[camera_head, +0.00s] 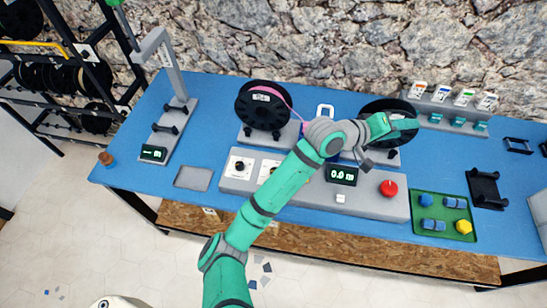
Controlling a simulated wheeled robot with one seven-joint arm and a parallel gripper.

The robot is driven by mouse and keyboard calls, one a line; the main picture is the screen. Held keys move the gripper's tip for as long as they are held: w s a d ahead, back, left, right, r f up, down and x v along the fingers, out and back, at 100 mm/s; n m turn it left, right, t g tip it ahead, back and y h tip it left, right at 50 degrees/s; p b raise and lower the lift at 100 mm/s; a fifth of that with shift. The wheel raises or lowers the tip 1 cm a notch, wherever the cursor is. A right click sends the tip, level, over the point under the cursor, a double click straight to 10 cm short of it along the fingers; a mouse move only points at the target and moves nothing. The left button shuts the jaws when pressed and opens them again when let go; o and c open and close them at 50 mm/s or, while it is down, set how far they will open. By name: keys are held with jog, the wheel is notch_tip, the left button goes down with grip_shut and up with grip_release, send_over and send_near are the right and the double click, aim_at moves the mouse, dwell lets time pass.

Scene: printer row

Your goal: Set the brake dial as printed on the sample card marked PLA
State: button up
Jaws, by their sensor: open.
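Small sample cards with coloured tops stand on a grey rack (450,107) at the back right; their print is too small to read, so I cannot tell which is marked PLA. A long grey console (375,205) lies along the front of the table. It carries a white-faced dial (239,167) at its left end and a second dial (267,170) beside it, partly hidden by my arm. I cannot tell which is the brake dial or read their settings. My gripper (408,124) is open, over the right-hand spool and apart from the dials.
A spool with pink filament (262,108) stands left of my arm, and a dark spool (385,136) stands behind my gripper. The console has a "0.0 m" display (342,176) and a red button (388,188). A green tray (443,222) holds blue and yellow parts.

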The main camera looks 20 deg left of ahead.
jog(key=a+f+g+y, duration=0.3)
jog(key=a+f, duration=0.1)
jog(key=a, duration=0.4)
jog(key=n+g+y, duration=0.7)
jog(key=y, duration=0.1)
send_near(239, 164)
notch_tip(239, 164, down, 8)
jog(key=shift+w+a+f, duration=0.1)
jog(key=shift+f, duration=0.05)
jog(key=c, duration=1)
